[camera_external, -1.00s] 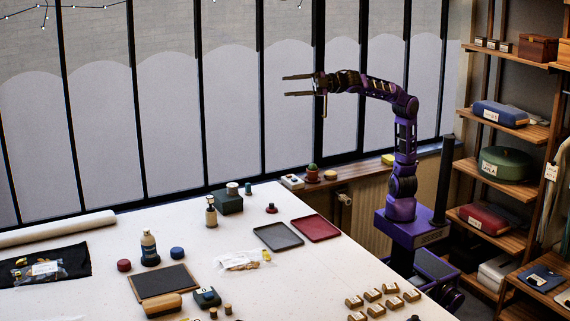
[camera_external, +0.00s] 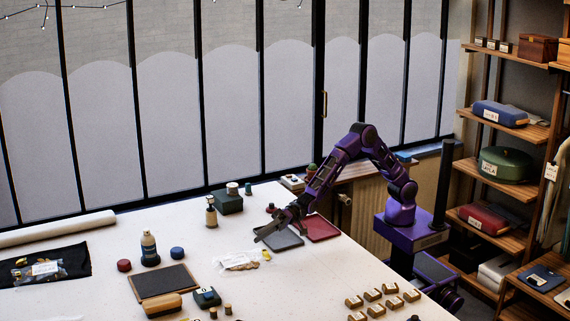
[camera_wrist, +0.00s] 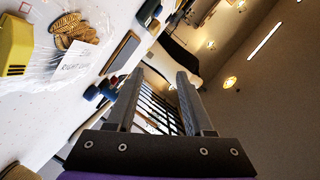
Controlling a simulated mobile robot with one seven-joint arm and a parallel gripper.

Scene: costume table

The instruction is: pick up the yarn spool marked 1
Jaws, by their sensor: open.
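No number 1 is legible on any spool, so I cannot tell which is the yarn spool marked 1. Small spool-like things are a dark green one (camera_external: 248,188) at the back, a red one (camera_external: 271,208) just behind my gripper, and two brown ones (camera_external: 227,310) at the front edge of the picture. My gripper (camera_external: 262,236) is low over the grey tray (camera_external: 284,242), pointing left. In the wrist view my gripper (camera_wrist: 158,78) has its two fingers apart with nothing held between them.
A clear bag (camera_external: 240,261) with a label lies left of the gripper; it also shows in the wrist view (camera_wrist: 88,62).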

